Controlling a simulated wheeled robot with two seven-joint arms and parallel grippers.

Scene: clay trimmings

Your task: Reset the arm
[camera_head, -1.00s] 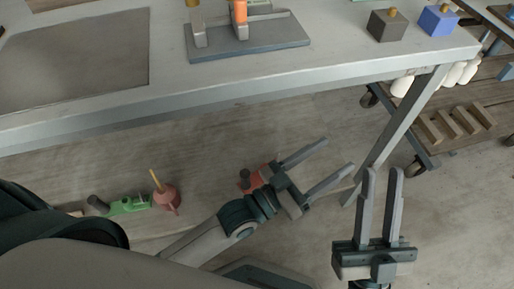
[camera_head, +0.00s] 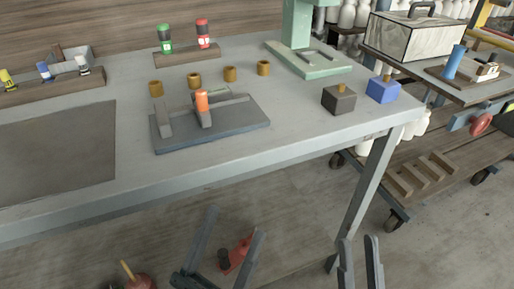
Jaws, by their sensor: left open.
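My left gripper (camera_head: 228,238) is low in the head view, in front of and below the table's front edge. Its two fingers stand apart with nothing between them. My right gripper (camera_head: 360,262) shows only its fingers at the bottom edge, right of the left gripper and near the table leg. Those fingers are apart and nothing is between them. The rest of both arms is out of the frame or hidden.
A table leg (camera_head: 362,195) and wheeled cart (camera_head: 425,185) stand right. A red item (camera_head: 240,253) lies below.

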